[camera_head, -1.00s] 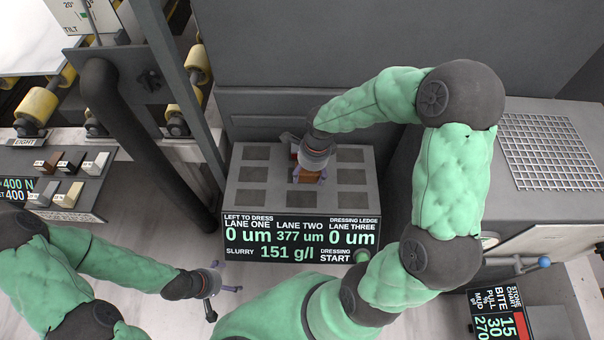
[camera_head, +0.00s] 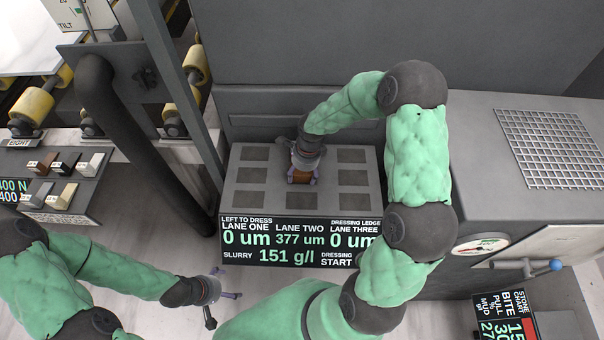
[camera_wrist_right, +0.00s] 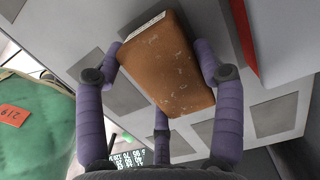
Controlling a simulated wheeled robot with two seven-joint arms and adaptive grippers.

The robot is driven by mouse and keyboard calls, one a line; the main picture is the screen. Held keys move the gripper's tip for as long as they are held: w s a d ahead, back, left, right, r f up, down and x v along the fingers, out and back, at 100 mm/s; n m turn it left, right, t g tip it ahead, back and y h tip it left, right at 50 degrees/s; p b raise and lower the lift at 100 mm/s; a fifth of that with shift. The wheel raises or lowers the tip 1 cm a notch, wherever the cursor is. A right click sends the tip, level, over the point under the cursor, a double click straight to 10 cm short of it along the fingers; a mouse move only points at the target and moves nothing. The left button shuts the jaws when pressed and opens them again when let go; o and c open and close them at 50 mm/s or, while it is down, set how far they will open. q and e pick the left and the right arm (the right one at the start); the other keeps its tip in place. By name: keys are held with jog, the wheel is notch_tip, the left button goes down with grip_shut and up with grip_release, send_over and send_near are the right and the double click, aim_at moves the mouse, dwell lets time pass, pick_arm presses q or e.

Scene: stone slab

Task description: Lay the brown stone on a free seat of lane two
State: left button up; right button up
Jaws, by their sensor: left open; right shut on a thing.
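The brown stone (camera_wrist_right: 165,68) is a rectangular block with a pale label on one edge. It also shows in the head view (camera_head: 302,176) over the middle column, lane two, of the dressing ledge (camera_head: 231,170). My right gripper (camera_head: 302,180) is shut on the stone, with purple fingers on its sides in the wrist view. Whether the stone touches the ledge I cannot tell. Dark square seats show in the left and right columns; most of the middle column is hidden by my gripper and the stone. My left gripper (camera_head: 228,283) is open and empty, low in front of the ledge's left side.
The display (camera_head: 290,240) on the ledge front reads lane two 377 um. Small stone blocks (camera_head: 66,163) sit on a rack at the left. A dark pipe (camera_head: 140,150) stands left of the ledge. A mesh-topped cabinet (camera_head: 545,150) stands at the right.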

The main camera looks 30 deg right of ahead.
jog(key=shift+r, duration=0.1)
jog(key=o, duration=1.3)
jog(key=shift+r, duration=0.25)
jog(key=r+p, duration=0.1)
jog(key=r, duration=0.2)
jog(key=r+p, duration=0.1)
jog(key=r, duration=0.3)
jog(key=d+r+p, duration=0.1)
jog(key=r, duration=0.3)
jog(key=shift+s+d+r+p, duration=0.1)
jog(key=shift+s+r+p, duration=0.1)
jog(key=shift+s+p, duration=0.2)
